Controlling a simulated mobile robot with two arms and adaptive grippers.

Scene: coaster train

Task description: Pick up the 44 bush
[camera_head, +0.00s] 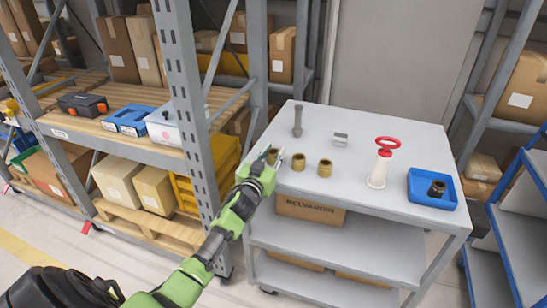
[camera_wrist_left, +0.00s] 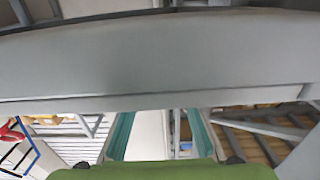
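Three brass-coloured bushes stand in a row along the left front of the grey cart top (camera_head: 345,190): a left one (camera_head: 272,156), a middle one (camera_head: 298,162) and a right one (camera_head: 325,168). No size marking is readable, so I cannot tell which is the 44 bush. My left gripper (camera_head: 270,162) is at the cart's left edge, right by the left bush and partly covering it. Its teal fingers stand apart in the left wrist view (camera_wrist_left: 160,135), with no bush visible between them. Contact with the bush cannot be made out. My right gripper is not in view.
A blue tray (camera_head: 418,198) with a dark bush (camera_head: 437,189) sits at the cart's right. A shelf post (camera_head: 185,90) is close left of my arm.

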